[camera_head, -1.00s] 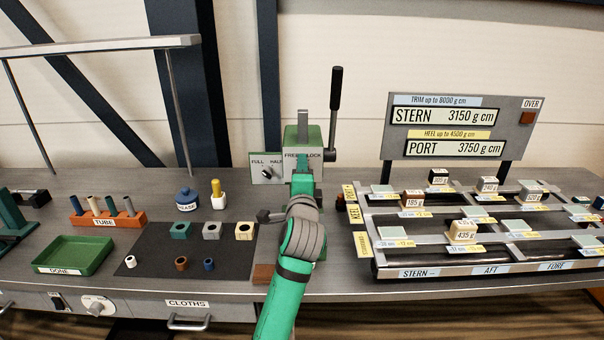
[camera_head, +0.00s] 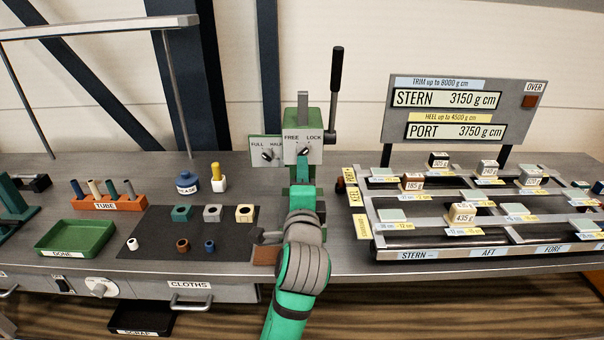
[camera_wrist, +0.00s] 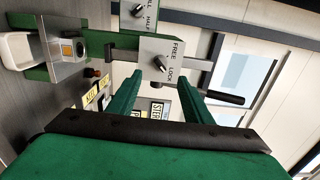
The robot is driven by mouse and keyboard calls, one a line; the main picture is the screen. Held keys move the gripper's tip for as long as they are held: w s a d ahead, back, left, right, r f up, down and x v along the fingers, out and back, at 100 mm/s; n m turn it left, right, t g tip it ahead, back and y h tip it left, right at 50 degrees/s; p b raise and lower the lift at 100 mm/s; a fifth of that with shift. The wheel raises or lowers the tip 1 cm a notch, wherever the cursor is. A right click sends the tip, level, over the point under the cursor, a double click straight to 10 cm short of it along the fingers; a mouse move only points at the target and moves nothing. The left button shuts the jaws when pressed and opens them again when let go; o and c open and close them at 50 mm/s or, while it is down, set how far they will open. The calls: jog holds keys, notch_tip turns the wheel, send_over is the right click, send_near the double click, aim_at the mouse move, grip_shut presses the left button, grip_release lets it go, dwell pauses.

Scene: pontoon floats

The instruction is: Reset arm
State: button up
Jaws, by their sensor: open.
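My gripper (camera_wrist: 155,100) is open in the wrist view, with two green fingers apart and nothing between them. Beyond the fingertips is a grey box with a FREE/LOCK knob (camera_wrist: 160,66), part of a green press-like stand with a black lever (camera_wrist: 224,96). In the head view my green arm with a grey joint reaches up from the bottom middle toward this stand. The FREE/LOCK box (camera_head: 303,150) and the upright black lever (camera_head: 336,95) show above it.
On the left are a green DONE tray (camera_head: 75,237), an orange TUBE rack (camera_head: 108,203) and a dark mat (camera_head: 165,243) with small blocks and rings. On the right a weight rack (camera_head: 470,225) holds labelled cubes below a STERN/PORT display (camera_head: 460,112). A SCRAP bin (camera_head: 140,320) sits low in front.

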jog(key=s+d+f+n+g, duration=0.15)
jog(key=s+f+n, duration=0.45)
jog(key=s+f, duration=0.6)
jog(key=s+d+f+n+t, duration=0.1)
jog(key=s+d+f+n, duration=0.4)
jog(key=f, duration=1.2)
jog(key=s+a+f+n, duration=0.2)
jog(key=s, duration=0.8)
jog(key=s+a+f+n+g, duration=0.1)
jog(key=s+a+f+n, duration=0.1)
jog(key=s, duration=0.9)
jog(key=s+a+f+n+g, duration=0.1)
jog(key=s+a+f+n, duration=0.1)
jog(key=s, duration=0.9)
jog(key=shift+s+a+n, duration=0.2)
jog(key=shift+a+n, duration=0.15)
jog(key=shift+n, duration=0.25)
